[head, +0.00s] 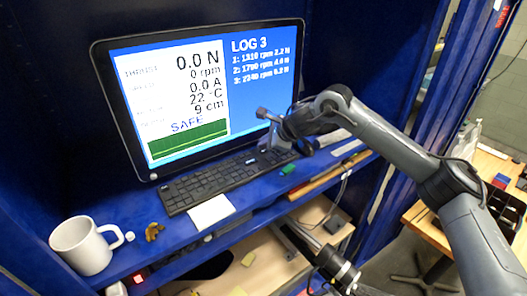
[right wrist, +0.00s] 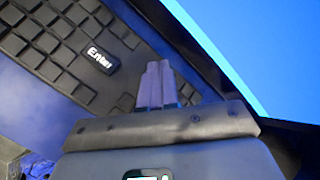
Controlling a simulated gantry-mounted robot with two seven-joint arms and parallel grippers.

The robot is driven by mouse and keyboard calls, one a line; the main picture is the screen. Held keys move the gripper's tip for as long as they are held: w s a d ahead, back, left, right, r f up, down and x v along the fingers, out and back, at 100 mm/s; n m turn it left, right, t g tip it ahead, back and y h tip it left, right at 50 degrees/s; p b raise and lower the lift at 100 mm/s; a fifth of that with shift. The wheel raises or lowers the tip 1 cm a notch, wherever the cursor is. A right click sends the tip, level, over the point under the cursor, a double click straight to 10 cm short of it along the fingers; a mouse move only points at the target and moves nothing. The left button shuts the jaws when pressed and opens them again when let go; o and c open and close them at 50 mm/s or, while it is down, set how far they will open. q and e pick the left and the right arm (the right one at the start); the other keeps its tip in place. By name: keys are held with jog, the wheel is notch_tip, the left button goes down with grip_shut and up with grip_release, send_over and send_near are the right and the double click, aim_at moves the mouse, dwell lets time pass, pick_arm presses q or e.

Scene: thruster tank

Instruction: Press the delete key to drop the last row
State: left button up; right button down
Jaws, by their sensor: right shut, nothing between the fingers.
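A black keyboard (head: 218,180) lies on the blue shelf below a monitor (head: 210,95). The screen reads LOG 3 with three numbered rows, and SAFE. My right gripper (head: 270,146) is over the keyboard's right end, fingers pointing down. In the right wrist view the fingers of my right gripper (right wrist: 156,84) are shut together and empty, over the keys near the keyboard's edge. The Enter key (right wrist: 103,60) is labelled and lies left of the fingertips. I cannot make out a delete key label. Contact with a key cannot be told. My left gripper is not in view.
A white mug (head: 82,246) stands at the shelf's left end. A pale note (head: 211,212) lies at the keyboard's front edge. A small green object (head: 288,169) lies right of the keyboard. The monitor's lower edge is close behind my right gripper.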

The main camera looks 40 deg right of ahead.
aim_at(265, 154)
jog(key=shift+f, duration=0.35)
dwell(0.6)
jog(key=shift+r, duration=0.1)
jog(key=shift+r+p, duration=0.6)
jog(key=shift+r, duration=0.05)
jog(key=shift+r, duration=0.1)
jog(key=shift+r+p, duration=0.45)
notch_tip(265, 154, up, 3)
jog(key=p, duration=0.3)
jog(key=shift+r, duration=0.45)
